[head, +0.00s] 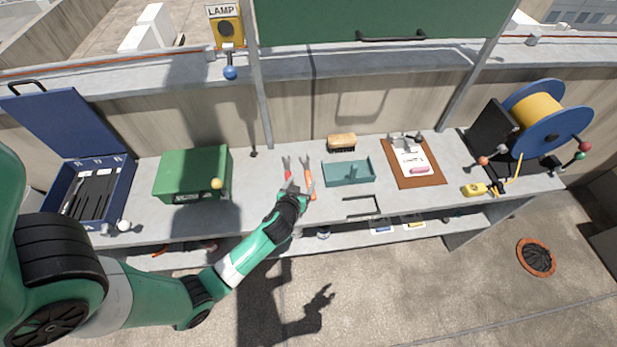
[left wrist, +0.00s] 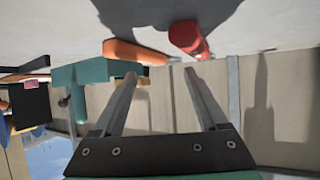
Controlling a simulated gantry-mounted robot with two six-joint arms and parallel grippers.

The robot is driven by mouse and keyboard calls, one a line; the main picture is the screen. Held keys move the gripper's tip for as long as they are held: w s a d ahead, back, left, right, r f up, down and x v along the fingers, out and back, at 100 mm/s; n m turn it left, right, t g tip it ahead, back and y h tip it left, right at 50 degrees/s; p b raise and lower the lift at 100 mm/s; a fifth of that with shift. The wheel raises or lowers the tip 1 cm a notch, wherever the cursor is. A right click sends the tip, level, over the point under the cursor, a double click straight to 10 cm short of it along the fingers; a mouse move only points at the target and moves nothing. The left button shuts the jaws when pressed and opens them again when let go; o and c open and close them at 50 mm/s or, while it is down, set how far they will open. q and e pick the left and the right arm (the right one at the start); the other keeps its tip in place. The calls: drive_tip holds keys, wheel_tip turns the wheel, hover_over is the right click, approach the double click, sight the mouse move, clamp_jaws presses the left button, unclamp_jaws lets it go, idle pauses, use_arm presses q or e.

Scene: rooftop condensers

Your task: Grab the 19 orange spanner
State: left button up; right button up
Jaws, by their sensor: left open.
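The orange spanner (head: 309,177) lies on the grey workbench, its grey jaw pointing toward the back wall. A red-handled spanner (head: 288,174) lies just to its left. No size marking can be read on either. My left gripper (head: 299,186) is open and empty at the handle ends of the two spanners. In the left wrist view, the open fingers (left wrist: 160,75) point at the orange handle (left wrist: 134,52) and the red handle (left wrist: 187,38). The fingertips look apart from both handles. My right gripper is not in view.
A teal tray (head: 347,184) stands right of the orange spanner, with a brush (head: 342,142) behind it. A green box (head: 192,173) stands to the left. A clipboard (head: 429,174) and a cable reel (head: 569,114) are farther right.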

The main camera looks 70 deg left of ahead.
sight(307, 175)
use_arm(q)
drive_tip(key=b+x, duration=0.1)
drive_tip(key=x, duration=0.3)
drive_tip(key=shift+w+f+b, duration=0.1)
drive_tip(key=shift+w+b, duration=0.2)
drive_tip(key=shift+w+a+f, duration=0.15)
drive_tip(key=shift+w+a, duration=0.1)
drive_tip(key=shift+a, duration=0.05)
drive_tip(key=shift+c, duration=0.3)
clamp_jaws()
